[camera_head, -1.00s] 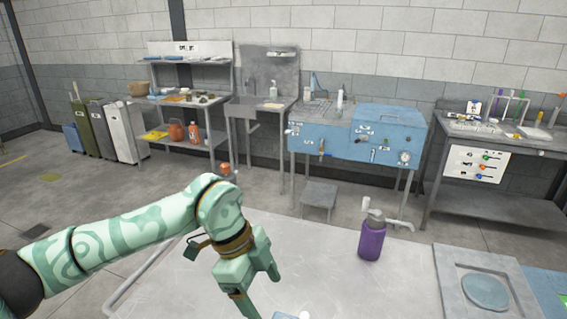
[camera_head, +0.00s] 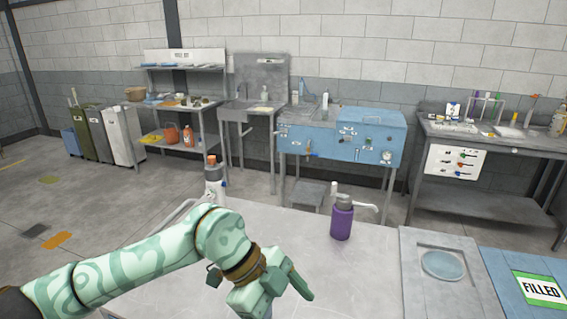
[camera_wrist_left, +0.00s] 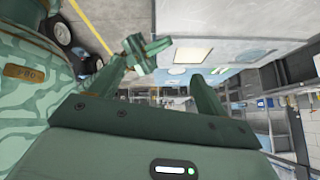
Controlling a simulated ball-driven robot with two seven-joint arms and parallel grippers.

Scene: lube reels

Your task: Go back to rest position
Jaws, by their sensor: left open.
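My left gripper (camera_head: 287,296) hangs over the grey table (camera_head: 345,285) in the head view. In the left wrist view my left gripper (camera_wrist_left: 178,72) has its two fingers spread, with nothing seen between them. It is open and apart from the purple pump bottle (camera_head: 341,222), which stands upright on the table. A white bottle with an orange top (camera_head: 213,182) stands at the table's far left, behind my left arm.
The table's middle is clear. A blue workbench (camera_head: 345,137) and a grey bench (camera_head: 490,140) stand by the wall.

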